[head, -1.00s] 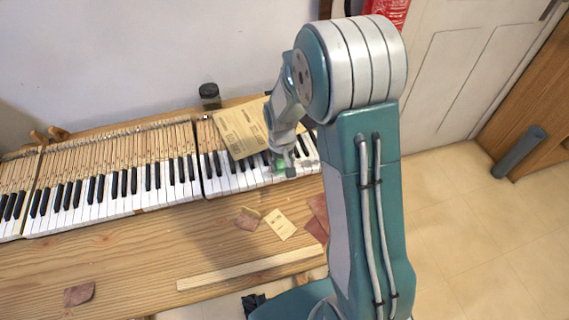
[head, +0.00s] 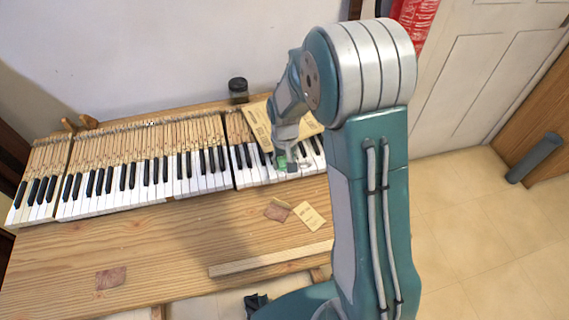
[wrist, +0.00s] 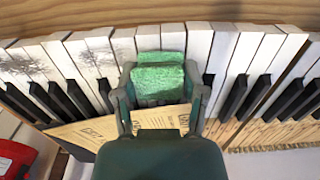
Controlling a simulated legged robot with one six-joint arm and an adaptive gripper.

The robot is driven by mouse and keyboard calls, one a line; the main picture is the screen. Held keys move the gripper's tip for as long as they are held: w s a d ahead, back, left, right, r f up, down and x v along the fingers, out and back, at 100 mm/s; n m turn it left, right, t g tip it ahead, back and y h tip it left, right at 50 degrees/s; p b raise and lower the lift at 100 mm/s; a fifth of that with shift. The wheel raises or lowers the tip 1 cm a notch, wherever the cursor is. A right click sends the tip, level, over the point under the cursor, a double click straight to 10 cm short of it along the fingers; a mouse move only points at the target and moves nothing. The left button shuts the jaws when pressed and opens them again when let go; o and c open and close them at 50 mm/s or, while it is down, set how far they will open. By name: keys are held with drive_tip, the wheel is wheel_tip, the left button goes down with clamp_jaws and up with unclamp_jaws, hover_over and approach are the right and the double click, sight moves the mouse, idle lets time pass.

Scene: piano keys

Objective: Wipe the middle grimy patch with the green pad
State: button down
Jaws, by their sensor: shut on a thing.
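My gripper (wrist: 160,95) is shut on the green pad (wrist: 160,77), a textured block between its two fingers in the wrist view. The pad is over the white keys (wrist: 212,45), seemingly at their surface; I cannot tell whether it presses on them. A grey grimy patch (wrist: 95,58) marks the white keys just left of the pad. Another dark smudge (wrist: 14,66) lies at the far left. Keys under the pad are hidden. In the head view my gripper (head: 288,160) and the green pad (head: 281,162) are over the right keyboard section.
A tan paper booklet (head: 257,125) lies across the back of the keys, under my gripper in the wrist view. A dark jar (head: 238,90) stands behind. Sandpaper pieces (head: 278,212), a card (head: 309,216) and a wooden strip (head: 265,261) lie on the bench.

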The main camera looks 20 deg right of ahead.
sight(286, 159)
drive_tip(key=r, duration=0.1)
drive_tip(key=d+r, duration=0.1)
drive_tip(key=r, duration=0.1)
drive_tip(key=shift+d+r, duration=0.15)
drive_tip(key=shift+r, duration=0.1)
drive_tip(key=shift+a+r, duration=0.25)
drive_tip(key=shift+r, duration=0.55)
drive_tip(key=shift+a+r, duration=0.25)
drive_tip(key=shift+r, duration=0.5)
drive_tip(key=shift+d, duration=0.2)
drive_tip(key=shift+d, duration=0.15)
drive_tip(key=shift+a, duration=0.2)
